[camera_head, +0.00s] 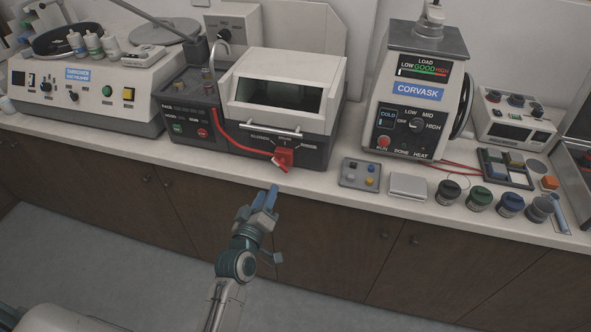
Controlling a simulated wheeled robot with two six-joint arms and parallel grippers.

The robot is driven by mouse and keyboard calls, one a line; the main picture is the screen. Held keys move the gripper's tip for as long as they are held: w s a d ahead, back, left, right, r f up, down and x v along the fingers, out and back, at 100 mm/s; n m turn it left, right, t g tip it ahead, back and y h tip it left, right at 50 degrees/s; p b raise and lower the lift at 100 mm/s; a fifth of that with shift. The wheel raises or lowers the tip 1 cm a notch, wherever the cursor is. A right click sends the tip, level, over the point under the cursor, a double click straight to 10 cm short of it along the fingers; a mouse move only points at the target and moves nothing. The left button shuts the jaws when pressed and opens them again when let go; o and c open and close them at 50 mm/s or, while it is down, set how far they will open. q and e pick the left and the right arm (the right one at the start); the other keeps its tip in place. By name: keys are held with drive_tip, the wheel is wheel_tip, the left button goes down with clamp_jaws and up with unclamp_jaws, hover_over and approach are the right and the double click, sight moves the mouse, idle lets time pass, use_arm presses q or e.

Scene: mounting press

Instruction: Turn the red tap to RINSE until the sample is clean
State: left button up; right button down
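The red tap (284,157) sits on the lower front of a grey and white machine (290,65) with a dark window (280,95). A red hose runs along the machine's front towards the tap. Small labels stand around the tap, too small to read. My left gripper (268,192) has blue fingers and is in front of the counter edge, below the tap and apart from it. Its fingers lie close together; I cannot tell whether they are open or shut. It holds nothing that I can see. The sample cannot be made out. My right gripper is out of view.
A metal bar handle (270,131) crosses the machine's front just above the tap. To the right are a small grey tray (361,173), a white block (408,187), the CORVASK press (416,100) and several jars. A white control unit (85,90) stands at left.

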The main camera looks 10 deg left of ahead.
sight(279, 166)
use_arm(q)
drive_tip(key=w+p, duration=0.2)
drive_tip(key=w, duration=0.7)
drive_tip(key=shift+w+p, duration=0.25)
drive_tip(key=shift+p, duration=0.1)
drive_tip(key=shift+w+f, duration=0.1)
drive_tip(key=shift+w, duration=0.5)
clamp_jaws()
